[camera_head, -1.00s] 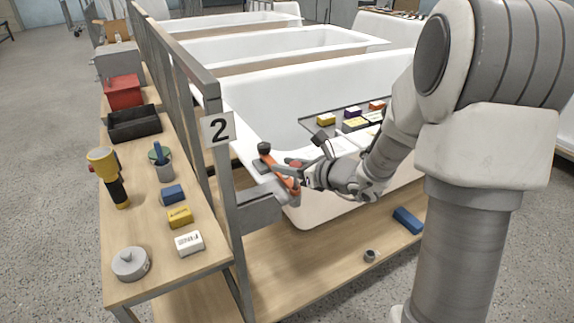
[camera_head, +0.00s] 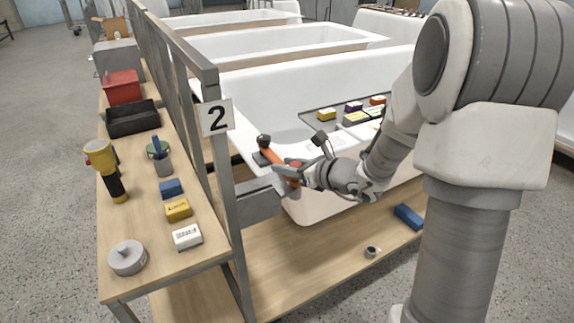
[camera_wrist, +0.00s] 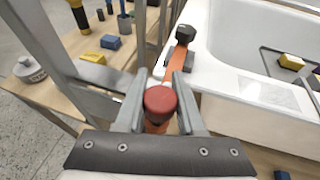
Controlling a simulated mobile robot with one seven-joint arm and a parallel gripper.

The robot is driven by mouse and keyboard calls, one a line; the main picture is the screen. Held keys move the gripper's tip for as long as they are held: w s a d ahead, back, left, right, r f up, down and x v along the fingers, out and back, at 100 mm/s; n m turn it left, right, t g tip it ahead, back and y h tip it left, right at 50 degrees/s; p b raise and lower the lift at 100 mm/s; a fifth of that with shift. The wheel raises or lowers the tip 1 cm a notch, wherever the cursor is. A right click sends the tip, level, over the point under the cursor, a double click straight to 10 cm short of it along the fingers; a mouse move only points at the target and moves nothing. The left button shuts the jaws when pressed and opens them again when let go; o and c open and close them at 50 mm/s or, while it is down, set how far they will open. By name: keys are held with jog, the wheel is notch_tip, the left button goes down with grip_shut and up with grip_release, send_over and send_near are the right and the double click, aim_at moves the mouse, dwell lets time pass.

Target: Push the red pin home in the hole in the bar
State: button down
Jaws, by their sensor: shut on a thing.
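The red pin (camera_wrist: 160,101) shows its round red head in the wrist view, between the two grey fingers of my gripper (camera_wrist: 160,92). My gripper is shut on it. The orange bar (camera_wrist: 179,62) runs from under the pin toward a black knob at its far end, by the tub's rim. In the head view the bar (camera_head: 271,156) slopes down to my gripper (camera_head: 289,171) at the tub's near left corner. The hole and the pin's shank are hidden under the head and fingers, so I cannot tell how deep the pin sits.
A grey post with a "2" sign (camera_head: 217,117) stands left of my gripper. The white tub (camera_head: 310,82) lies behind, with a tray of small blocks across it. A wooden bench (camera_head: 149,247) at left holds a yellow torch, blocks and bins.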

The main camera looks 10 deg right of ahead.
jog(key=shift+f+b, duration=0.5)
jog(key=shift+f, duration=0.1)
jog(key=shift+c, duration=2.2)
grip_release()
jog(key=shift+d, duration=0.1)
jog(key=shift+s, duration=0.1)
jog(key=p+v, duration=0.4)
jog(key=v, duration=1.3)
jog(key=shift+r, duration=0.15)
